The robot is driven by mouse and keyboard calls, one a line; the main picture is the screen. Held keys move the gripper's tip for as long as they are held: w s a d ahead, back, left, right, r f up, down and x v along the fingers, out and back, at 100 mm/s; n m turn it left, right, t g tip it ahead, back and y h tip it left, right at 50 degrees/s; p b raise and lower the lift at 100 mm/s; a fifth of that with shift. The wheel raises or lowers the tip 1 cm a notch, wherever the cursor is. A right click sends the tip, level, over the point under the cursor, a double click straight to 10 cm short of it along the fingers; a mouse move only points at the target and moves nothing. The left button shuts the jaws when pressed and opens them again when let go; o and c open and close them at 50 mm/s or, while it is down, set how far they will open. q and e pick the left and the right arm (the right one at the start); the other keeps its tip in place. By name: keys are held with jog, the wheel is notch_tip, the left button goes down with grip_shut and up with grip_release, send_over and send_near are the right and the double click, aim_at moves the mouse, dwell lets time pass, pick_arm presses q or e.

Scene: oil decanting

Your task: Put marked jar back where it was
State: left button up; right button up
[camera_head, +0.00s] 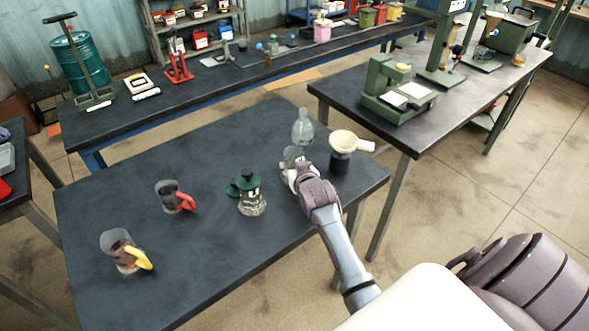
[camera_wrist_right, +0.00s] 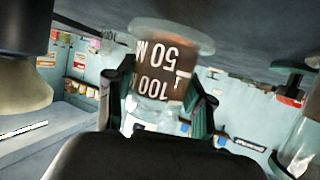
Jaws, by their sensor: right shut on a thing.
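The marked jar (camera_wrist_right: 165,70) is a clear glass jar with a brown band bearing white figures, upside down in the right wrist view. My right gripper (camera_wrist_right: 160,100) is shut on it, one finger on each side. In the head view the jar (camera_head: 291,154) shows partly behind my right gripper (camera_head: 292,172), near the right part of the dark table (camera_head: 150,285). Its base is close to the tabletop; I cannot tell whether it touches. My left gripper is not in view.
A clear bottle (camera_head: 303,128) stands behind the jar. A dark vessel with a pale funnel (camera_head: 342,143) is close on the right. Red-handled (camera_head: 175,197) and yellow-handled (camera_head: 122,250) jugs stand farther left. The table's front middle is clear.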

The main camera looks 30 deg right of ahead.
jog(key=shift+f, duration=0.85)
jog(key=shift+f, duration=0.1)
jog(key=o, duration=1.3)
jog(key=shift+s, duration=0.15)
jog(key=b+v, duration=0.1)
jog(key=v, duration=1.1)
jog(key=shift+d, duration=0.1)
